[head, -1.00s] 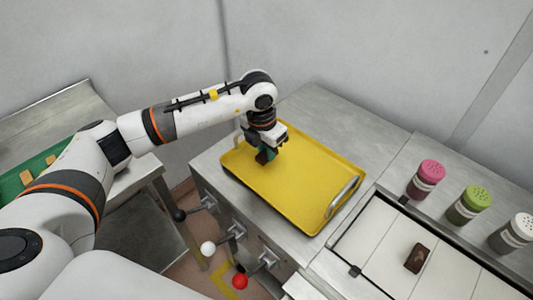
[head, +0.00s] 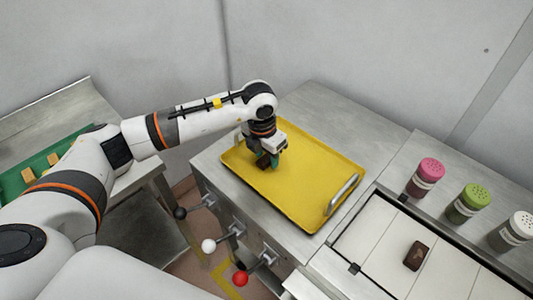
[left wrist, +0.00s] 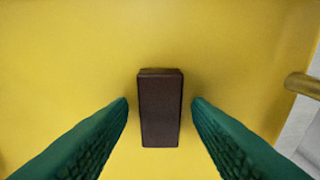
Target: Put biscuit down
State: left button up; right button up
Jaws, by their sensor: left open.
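A dark brown biscuit (left wrist: 160,108) lies on the yellow tray (left wrist: 60,50), between the two green fingers of my left gripper (left wrist: 160,112) in the left wrist view. A gap shows on each side of it, so the gripper is open and not touching it. In the head view the left gripper (head: 268,160) is low over the far left part of the yellow tray (head: 300,185), and the biscuit (head: 263,161) shows partly at its fingers. My right gripper is not in view.
Another brown biscuit (head: 415,256) lies on the white slatted belt (head: 375,235) at right. Pink (head: 425,178), green (head: 468,203) and white (head: 511,231) shakers stand beside it. A green tray (head: 45,163) with tan pieces is at left. Most of the yellow tray is bare.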

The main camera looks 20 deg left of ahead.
aim_at(262, 162)
pick_arm(q)
jog(key=shift+r, duration=0.35)
notch_tip(262, 162, up, 12)
jog(key=s+b, duration=0.1)
jog(key=b, duration=0.1)
jog(key=shift+s+a+f+b, duration=0.15)
jog(key=shift+a+f+b, duration=0.1)
jog(key=shift+b, duration=0.1)
jog(key=shift+s+f, duration=0.1)
